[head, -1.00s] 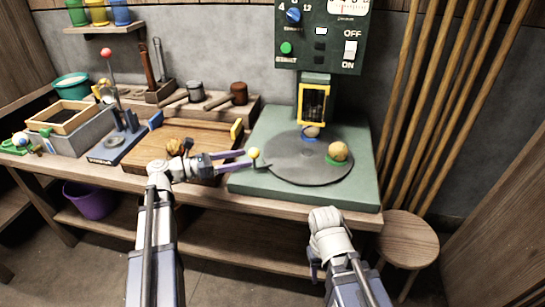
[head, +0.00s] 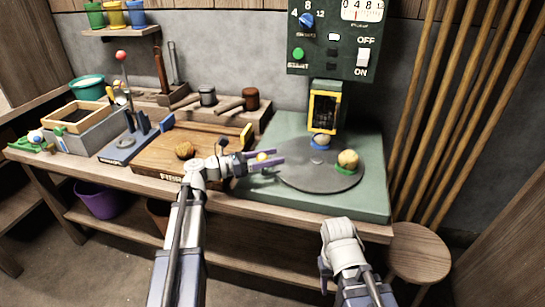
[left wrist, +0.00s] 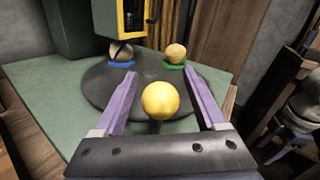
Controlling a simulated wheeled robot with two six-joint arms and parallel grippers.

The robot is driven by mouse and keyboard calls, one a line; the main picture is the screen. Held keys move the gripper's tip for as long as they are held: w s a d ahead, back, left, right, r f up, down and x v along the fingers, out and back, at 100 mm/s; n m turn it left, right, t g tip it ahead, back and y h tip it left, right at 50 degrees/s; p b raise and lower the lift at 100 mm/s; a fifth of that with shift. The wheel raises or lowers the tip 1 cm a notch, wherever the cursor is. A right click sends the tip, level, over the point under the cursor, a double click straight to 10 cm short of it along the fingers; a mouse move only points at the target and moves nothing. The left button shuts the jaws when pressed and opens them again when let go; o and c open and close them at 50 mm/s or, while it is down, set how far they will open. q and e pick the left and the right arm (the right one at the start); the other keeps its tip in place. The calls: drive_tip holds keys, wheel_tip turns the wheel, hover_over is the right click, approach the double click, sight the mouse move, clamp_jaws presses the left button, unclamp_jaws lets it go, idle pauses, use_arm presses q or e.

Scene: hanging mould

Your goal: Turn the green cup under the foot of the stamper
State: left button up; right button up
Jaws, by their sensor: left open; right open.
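The green cup (head: 343,170) holds a tan ball and sits on the right part of a dark turntable (head: 310,178); it also shows in the left wrist view (left wrist: 173,67). The blue cup (head: 320,147), also with a ball, sits at the back, close under the stamper (head: 324,110). The stamper's foot is not clearly visible. A yellow knob (left wrist: 160,100) stands at the turntable's near-left edge. My left gripper (head: 283,158) is open, with its fingers on either side of the knob, apart from it. My right gripper (head: 326,272) is open, low before the bench, its fingers mostly hidden.
A green control panel (head: 335,40) hangs above the stamper. A wooden board (head: 175,150) with a brown lump lies left of the green base (head: 350,204). Mallets, a lever press and a sand box stand further left. A round stool (head: 420,250) is at the right.

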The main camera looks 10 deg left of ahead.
use_arm(q)
drive_tip(key=shift+w+d, duration=0.15)
drive_tip(key=shift+d, duration=0.1)
clamp_jaws()
idle(0.5)
idle(0.9)
